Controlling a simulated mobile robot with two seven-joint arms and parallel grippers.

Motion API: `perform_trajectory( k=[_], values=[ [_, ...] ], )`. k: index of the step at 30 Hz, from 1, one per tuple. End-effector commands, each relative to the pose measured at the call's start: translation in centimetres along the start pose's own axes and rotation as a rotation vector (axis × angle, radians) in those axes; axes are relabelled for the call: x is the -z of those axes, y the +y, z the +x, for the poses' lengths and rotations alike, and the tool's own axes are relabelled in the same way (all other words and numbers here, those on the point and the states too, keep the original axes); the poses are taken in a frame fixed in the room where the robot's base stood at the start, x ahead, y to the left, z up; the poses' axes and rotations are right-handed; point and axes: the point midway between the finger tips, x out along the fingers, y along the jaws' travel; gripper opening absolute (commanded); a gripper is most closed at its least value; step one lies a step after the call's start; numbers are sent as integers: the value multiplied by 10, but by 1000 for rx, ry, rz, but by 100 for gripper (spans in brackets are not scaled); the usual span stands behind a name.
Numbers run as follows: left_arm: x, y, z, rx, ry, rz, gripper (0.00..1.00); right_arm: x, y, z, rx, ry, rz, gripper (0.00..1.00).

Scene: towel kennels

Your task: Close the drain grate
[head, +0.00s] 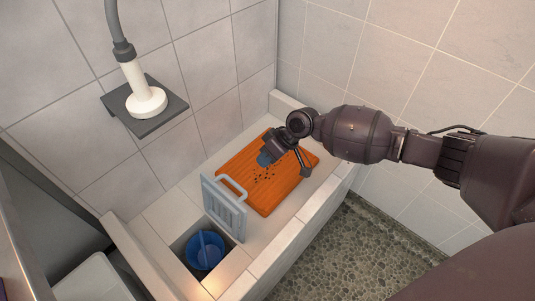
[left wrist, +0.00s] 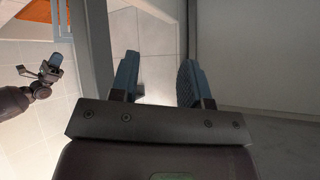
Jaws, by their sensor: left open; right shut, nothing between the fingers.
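The drain grate (head: 224,207) is a pale blue-grey slatted panel with a looped handle. It stands raised, nearly upright, at the edge of the square drain opening (head: 184,240). A blue round vessel (head: 205,250) shows inside the opening. My right gripper (head: 265,159) is shut and empty over the orange mat, behind and right of the grate and apart from it. My left gripper (left wrist: 158,62) is open in the left wrist view, with nothing seen between its fingers; it is outside the head view. My right gripper also shows at that view's left (left wrist: 55,62).
An orange ribbed mat (head: 262,195) with dark specks lies on the tiled ledge. A low tiled curb (head: 287,243) runs along its front. A dark wall shelf (head: 172,107) holds a white shower head (head: 146,101). Pebbled floor (head: 360,250) lies beyond the curb.

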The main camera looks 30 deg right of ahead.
Motion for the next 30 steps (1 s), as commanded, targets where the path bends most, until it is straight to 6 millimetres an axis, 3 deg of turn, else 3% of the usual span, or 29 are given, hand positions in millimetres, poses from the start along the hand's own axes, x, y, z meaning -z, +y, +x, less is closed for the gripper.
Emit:
perform_trajectory(
  k=[1,9,18,30],
  values=[
    [-2,1,2,-3,-1,7,43,-5,1,15,5,-8,5,0],
    [4,2,6,-1,53,2,43,-5,1,62,4,-6,4,0],
    [6,1,4,2,55,1,43,0,-31,72,0,0,-2,0],
    [5,1,4,2,53,0,43,-1,-35,74,0,1,-1,0]
  ],
)
